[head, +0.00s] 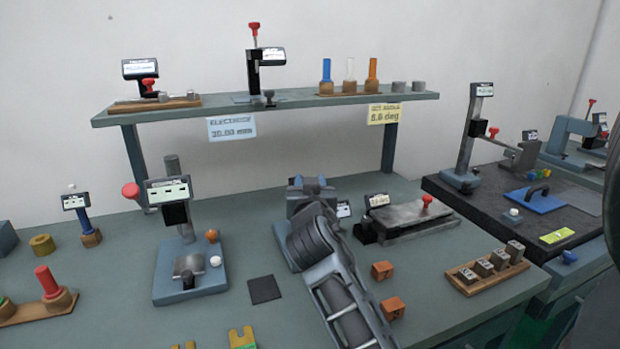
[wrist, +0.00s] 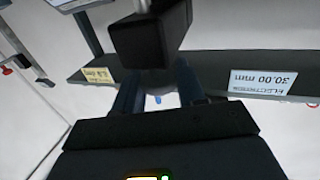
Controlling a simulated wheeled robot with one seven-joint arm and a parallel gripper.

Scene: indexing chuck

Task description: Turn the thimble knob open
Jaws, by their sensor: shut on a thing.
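My gripper (head: 311,186) is at the middle of the bench in the head view, over an instrument mostly hidden behind my arm. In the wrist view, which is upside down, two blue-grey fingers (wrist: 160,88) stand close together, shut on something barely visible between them. The thimble knob cannot be made out clearly; it appears to be what the fingers hold. A dark block (wrist: 150,38) is close to the fingers in the wrist view. A small display (head: 343,209) shows just right of my gripper. I cannot tell how far the knob is turned.
A grey plate fixture with a red knob (head: 427,201) is close on the right. A press-like gauge (head: 190,275) stands to the left, with a dark square pad (head: 264,289) between. Orange blocks (head: 383,270) lie right of my arm. A raised shelf (head: 290,102) runs behind.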

